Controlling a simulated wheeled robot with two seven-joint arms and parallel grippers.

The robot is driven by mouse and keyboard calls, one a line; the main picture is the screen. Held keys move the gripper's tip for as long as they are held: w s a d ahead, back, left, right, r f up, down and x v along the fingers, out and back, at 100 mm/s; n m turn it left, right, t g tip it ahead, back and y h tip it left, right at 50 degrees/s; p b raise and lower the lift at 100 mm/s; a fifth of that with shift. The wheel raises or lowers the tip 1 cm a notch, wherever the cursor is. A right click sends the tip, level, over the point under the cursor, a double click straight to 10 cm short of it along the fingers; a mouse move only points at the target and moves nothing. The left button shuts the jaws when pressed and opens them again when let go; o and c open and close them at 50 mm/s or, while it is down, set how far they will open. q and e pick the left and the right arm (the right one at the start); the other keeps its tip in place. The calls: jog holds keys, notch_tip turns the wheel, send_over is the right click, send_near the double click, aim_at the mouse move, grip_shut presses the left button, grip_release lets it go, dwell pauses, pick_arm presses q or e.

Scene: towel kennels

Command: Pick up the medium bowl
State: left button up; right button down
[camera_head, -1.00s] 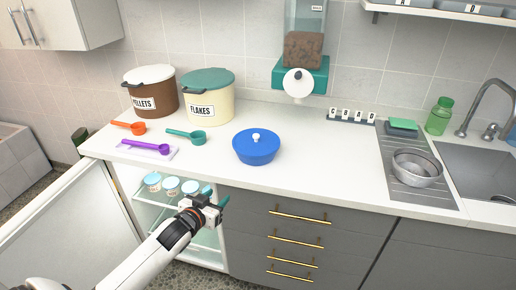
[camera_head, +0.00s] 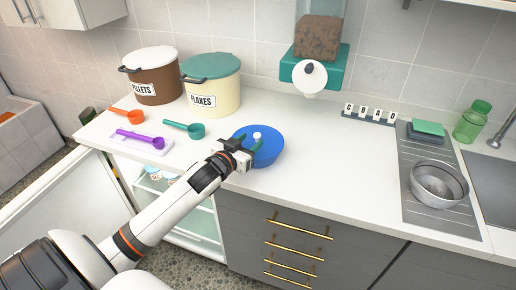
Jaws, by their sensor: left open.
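A blue lidded bowl (camera_head: 268,152) with a white knob stands on the white counter near its front edge. A silver metal bowl (camera_head: 439,184) sits on the grey drainboard at the right; it may be more than one bowl nested. No label tells which bowl is the medium one. My left gripper (camera_head: 244,150) is open and empty at the near left side of the blue bowl, overlapping it in the view. Whether the fingers touch the blue bowl cannot be told. The gripper hides part of the bowl's left side. My right gripper is not in view.
Brown (camera_head: 154,82) and cream (camera_head: 211,90) food bins stand at the back left. Orange (camera_head: 130,117), teal (camera_head: 188,129) and purple (camera_head: 142,139) scoops lie before them. A food dispenser (camera_head: 312,70) hangs behind the blue bowl. The counter between that bowl and the drainboard (camera_head: 414,210) is clear.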

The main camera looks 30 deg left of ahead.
aim_at(255, 136)
pick_arm(q)
jog(key=shift+w+f, duration=0.1)
jog(key=shift+w, duration=0.5)
jog(key=shift+w+f, duration=0.1)
jog(key=shift+w, duration=0.25)
jog(key=shift+w+a+f, duration=0.1)
jog(key=shift+w+a, duration=0.05)
jog(key=shift+w, duration=0.4)
jog(key=w, duration=0.2)
jog(key=w+p, duration=0.1)
jog(key=shift+w+a+f, duration=0.15)
jog(key=shift+f, duration=0.1)
jog(key=shift+w+f, duration=0.15)
jog(key=shift+w, duration=0.35)
grip_shut()
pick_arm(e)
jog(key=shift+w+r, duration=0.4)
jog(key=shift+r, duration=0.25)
